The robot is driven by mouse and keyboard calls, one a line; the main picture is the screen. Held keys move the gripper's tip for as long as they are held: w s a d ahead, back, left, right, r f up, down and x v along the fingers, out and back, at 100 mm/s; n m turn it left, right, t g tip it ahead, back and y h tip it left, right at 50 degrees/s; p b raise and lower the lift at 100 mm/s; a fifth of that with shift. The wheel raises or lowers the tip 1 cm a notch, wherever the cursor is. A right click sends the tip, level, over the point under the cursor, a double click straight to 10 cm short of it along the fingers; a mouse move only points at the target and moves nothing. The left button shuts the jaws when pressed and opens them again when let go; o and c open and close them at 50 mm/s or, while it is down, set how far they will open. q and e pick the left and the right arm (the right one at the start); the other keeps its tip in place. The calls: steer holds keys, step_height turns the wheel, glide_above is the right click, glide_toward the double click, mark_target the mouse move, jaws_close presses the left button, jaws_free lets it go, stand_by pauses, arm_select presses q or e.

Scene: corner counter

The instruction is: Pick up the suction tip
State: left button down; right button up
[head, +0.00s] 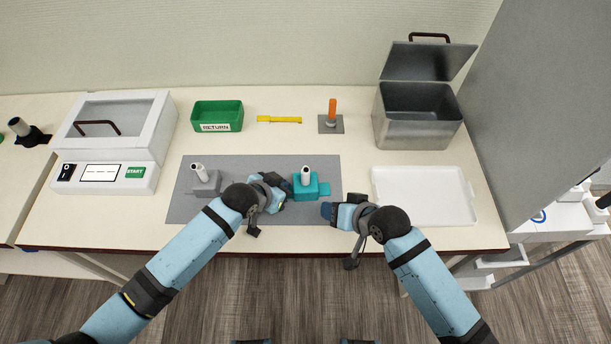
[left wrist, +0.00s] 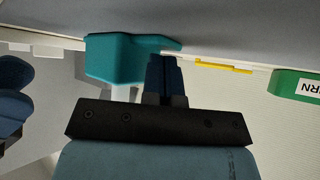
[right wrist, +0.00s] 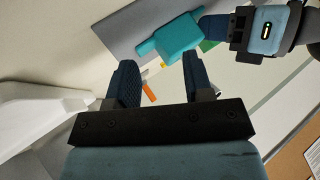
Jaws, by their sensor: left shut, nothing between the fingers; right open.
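A white tube with a dark open top (head: 305,169) stands upright in a teal block (head: 306,187) on the grey mat; a similar tube (head: 199,167) stands in a grey block (head: 207,183) to the left. I cannot tell which the suction tip is. My left gripper (head: 284,184) is shut and empty, close beside the teal block's left side; its fingers show in front of the block in the left wrist view (left wrist: 166,78). My right gripper (head: 328,211) is open and empty, front right of the teal block, which shows beyond its fingers in the right wrist view (right wrist: 178,38).
The grey mat (head: 245,167) lies mid-counter. A white tray (head: 424,196) is at right, an open metal box (head: 416,130) behind it. A green RETURN bin (head: 217,114), yellow tool (head: 279,120) and orange-handled item (head: 332,110) stand at the back; a white lidded machine (head: 115,145) at left.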

mark_target(306, 170)
steer(key=w+a+r+m+g+h, duration=0.1)
steer(key=w+a+r+g+h, duration=0.25)
steer(key=r, duration=0.45)
steer(key=w+a+r+m+g+h, duration=0.1)
steer(key=w+a+r+g+h, duration=0.15)
steer(key=w+r, duration=0.4)
steer(key=shift+g+y, duration=0.3)
steer(key=shift+g, duration=0.1)
steer(key=shift+s+a+f, duration=0.2)
steer(key=shift+s+f, duration=0.1)
steer(key=shift+f, duration=1.4)
steer(key=shift+s+a+f, duration=0.25)
steer(key=shift+s+f, duration=0.1)
steer(key=shift+f, duration=1.3)
steer(key=shift+s+a+f, duration=0.2)
steer(key=shift+s+f, duration=0.1)
steer(key=shift+f, duration=1.4)
jaws_close()
